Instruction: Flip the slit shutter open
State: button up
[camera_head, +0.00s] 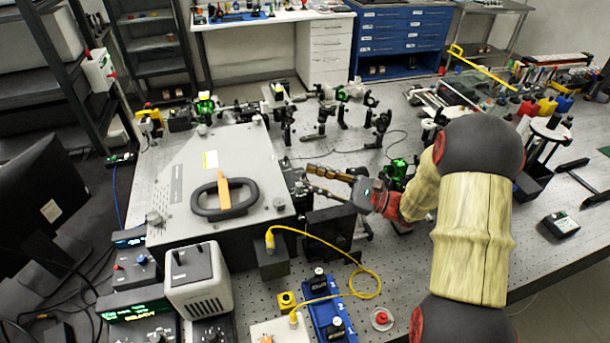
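The spectrometer is a large grey box (245,150) on the perforated bench, left of centre, with a black handle loop and an orange-handled tool on its lid. A small dark fitting (296,182) sits on its right side, probably where the slit is. The slit shutter is too small to make out, and its position cannot be told. My gripper (308,178) reaches in from the right, just beside that fitting. Its two brownish fingers are apart with nothing visible between them. I cannot tell whether a fingertip touches the fitting.
A black upright plate (331,228) stands just below my gripper. A yellow cable (362,272) loops in front of it. Several optics posts (287,125) stand behind. A white boxy unit (198,278) and a blue tray (328,312) are at the front. Bare bench shows around the posts.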

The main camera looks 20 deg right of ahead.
jog(key=v, duration=0.9)
jog(key=shift+d, duration=0.1)
